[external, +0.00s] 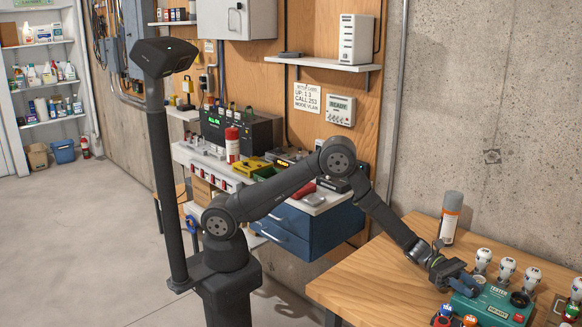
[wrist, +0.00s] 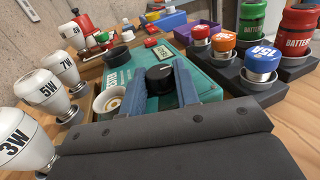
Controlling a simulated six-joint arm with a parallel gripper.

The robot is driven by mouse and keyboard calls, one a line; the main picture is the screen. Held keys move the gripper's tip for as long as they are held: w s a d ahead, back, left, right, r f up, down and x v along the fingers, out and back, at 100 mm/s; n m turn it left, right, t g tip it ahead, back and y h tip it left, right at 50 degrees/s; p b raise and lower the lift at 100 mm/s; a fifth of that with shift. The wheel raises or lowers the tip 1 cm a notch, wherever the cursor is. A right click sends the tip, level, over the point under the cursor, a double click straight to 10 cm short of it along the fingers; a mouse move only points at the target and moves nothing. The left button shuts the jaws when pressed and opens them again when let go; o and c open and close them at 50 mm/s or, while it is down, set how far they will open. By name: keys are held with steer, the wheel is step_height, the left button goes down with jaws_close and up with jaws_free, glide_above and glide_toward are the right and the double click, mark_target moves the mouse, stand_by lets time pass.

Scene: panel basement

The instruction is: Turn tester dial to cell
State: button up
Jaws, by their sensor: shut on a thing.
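The tester (external: 492,306) is a teal box on the wooden table at the lower right of the external view. In the wrist view, the tester (wrist: 116,62) fills the middle, with a small display (wrist: 158,52) on its face. Its black dial (wrist: 160,74) has a pale pointer mark. My gripper (wrist: 160,82) has its two blue fingers on either side of the dial and is shut on it. In the external view, my gripper (external: 460,283) reaches down over the tester's left end, and the dial is hidden. I cannot read the dial's position labels.
White bulbs marked 3W (wrist: 20,135), 5W (wrist: 38,92) and 7W (wrist: 62,68) stand left of the tester. A spray can (external: 451,218) stands behind my gripper.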

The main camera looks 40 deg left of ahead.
steer(key=o, duration=0.7)
steer(key=shift+s+t, duration=0.1)
steer(key=shift+t, duration=0.2)
steer(key=shift+s+n+t+h, duration=0.2)
steer(key=shift+n+t+h, duration=0.2)
steer(key=shift+n+t, duration=1.1)
steer(key=shift+t, duration=0.5)
steer(key=a, duration=1.1)
steer(key=w+a, duration=0.1)
steer(key=a, duration=0.5)
steer(key=shift+a, duration=0.35)
step_height(320, 180, up, 26)
steer(key=shift+d, duration=0.15)
steer(key=shift+s+f, duration=0.1)
steer(key=shift+f, duration=0.05)
